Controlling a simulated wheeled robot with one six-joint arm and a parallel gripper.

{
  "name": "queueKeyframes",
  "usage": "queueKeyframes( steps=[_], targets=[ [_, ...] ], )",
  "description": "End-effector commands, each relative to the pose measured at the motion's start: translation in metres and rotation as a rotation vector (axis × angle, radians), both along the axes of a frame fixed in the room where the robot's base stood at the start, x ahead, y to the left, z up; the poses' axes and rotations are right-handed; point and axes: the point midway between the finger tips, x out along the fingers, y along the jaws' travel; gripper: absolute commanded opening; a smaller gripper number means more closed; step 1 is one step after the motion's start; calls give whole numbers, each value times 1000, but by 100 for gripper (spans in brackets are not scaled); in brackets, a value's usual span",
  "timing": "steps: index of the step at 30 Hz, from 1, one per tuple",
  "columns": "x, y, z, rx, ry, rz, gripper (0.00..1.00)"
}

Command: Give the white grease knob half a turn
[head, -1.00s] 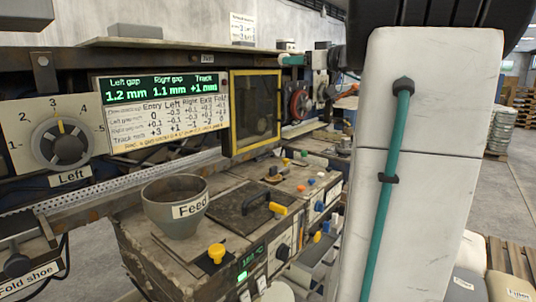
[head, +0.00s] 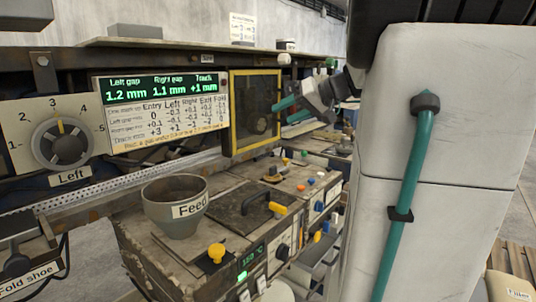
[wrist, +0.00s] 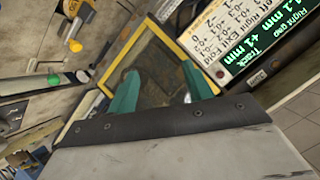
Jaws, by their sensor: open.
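My gripper (head: 283,112) is open, with two teal fingers and nothing between them. In the head view it is in front of the right edge of the yellow-framed dark window (head: 234,112). In the wrist view my gripper (wrist: 158,72) points towards that window, which appears tilted behind the fingers. A small pale round knob-like thing (head: 285,60) shows under the right end of the shelf, above my gripper and apart from it. I cannot tell for sure whether it is the white grease knob. No label for it is readable.
A display panel (head: 160,112) and a numbered dial (head: 62,141) are at the left. Below are a feed funnel (head: 174,215), a dark hatch with a black handle (head: 255,204), and several coloured knobs. My arm covers much of the right side.

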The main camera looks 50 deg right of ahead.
Motion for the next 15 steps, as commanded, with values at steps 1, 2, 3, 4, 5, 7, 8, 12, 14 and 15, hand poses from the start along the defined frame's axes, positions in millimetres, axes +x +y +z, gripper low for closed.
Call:
queueKeyframes(
  steps=[1,2,3,4,5,7,8,12,14,15],
  targets=[
    [0,10,-6,15,30,7,51],
    [-1,14,-10,24,48,9,51],
    [-2,21,-15,38,73,11,51],
    [-2,26,-18,46,93,13,51],
    [-3,30,-22,55,111,14,51],
    [-5,41,-31,77,157,15,51],
    [-7,45,-34,83,176,16,51],
    [-12,68,-50,112,263,22,51],
    [-14,78,-56,119,298,26,51],
    [-16,84,-60,124,322,27,51]
  ],
)
